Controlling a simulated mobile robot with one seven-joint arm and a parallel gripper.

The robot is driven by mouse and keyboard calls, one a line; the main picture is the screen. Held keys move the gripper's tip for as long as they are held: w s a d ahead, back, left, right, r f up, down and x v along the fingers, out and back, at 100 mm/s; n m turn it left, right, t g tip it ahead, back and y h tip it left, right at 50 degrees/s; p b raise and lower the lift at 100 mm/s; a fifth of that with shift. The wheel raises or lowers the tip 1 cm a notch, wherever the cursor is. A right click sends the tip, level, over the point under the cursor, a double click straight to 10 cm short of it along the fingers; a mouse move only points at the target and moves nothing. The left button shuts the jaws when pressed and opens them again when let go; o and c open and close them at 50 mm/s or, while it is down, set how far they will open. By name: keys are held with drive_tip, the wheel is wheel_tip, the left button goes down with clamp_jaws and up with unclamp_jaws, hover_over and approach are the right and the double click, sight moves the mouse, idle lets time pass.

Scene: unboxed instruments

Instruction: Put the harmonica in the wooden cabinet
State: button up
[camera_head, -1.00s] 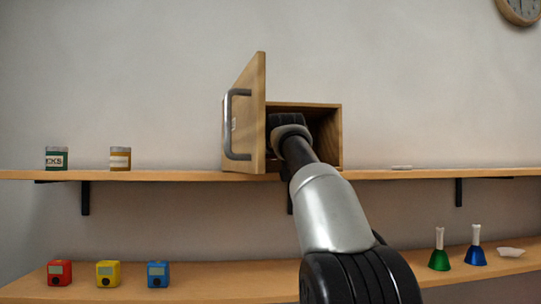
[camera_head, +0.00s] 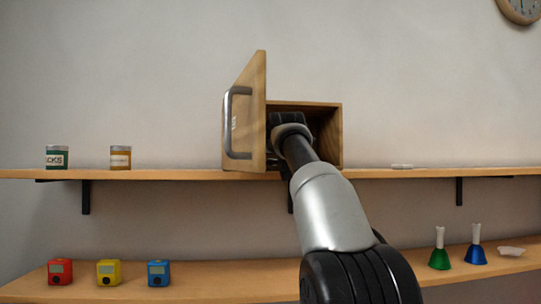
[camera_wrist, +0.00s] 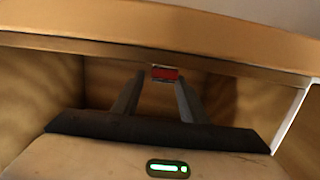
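The wooden cabinet (camera_head: 335,137) stands on the upper shelf with its door (camera_head: 256,110) swung open to the left. My arm reaches into its opening, and my gripper (camera_wrist: 159,85) is inside. In the wrist view its two dark fingers are apart. A small red thing with pale corners (camera_wrist: 165,73), perhaps the harmonica, shows between or just beyond the fingertips. A gap shows on its left side; whether the right finger touches it I cannot tell. The head view hides the fingertips and this thing behind my wrist.
A small white item (camera_head: 402,167) lies right. The lower shelf holds red, yellow and blue boxes (camera_head: 109,273), two handbells (camera_head: 439,250) and a white dish (camera_head: 511,251). The cabinet walls are close around my gripper.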

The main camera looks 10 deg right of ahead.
drive_tip(key=shift+s+f+b, duration=0.1)
drive_tip(key=shift+s+b, duration=0.75)
drive_tip(key=shift+b, duration=0.2)
drive_tip(key=s+r+b, duration=0.2)
drive_tip(key=s+b, duration=0.2)
drive_tip(key=s, duration=0.6)
drive_tip(key=s+d+f+g, duration=0.1)
drive_tip(key=s+f+g, duration=0.2)
drive_tip(key=s+f, duration=1)
drive_tip(key=s+d+f+g, duration=0.1)
drive_tip(key=s+f+g, duration=0.3)
drive_tip(key=s+f, duration=0.9)
drive_tip(key=s+d+f+g, duration=0.1)
drive_tip(key=s+f+g, duration=0.2)
drive_tip(key=s+f, duration=0.9)
wheel_tip(320, 180, down, 11)
drive_tip(key=shift+s+d+r+g, duration=0.2)
drive_tip(key=shift+s+g, duration=0.1)
drive_tip(key=shift+s, duration=0.1)
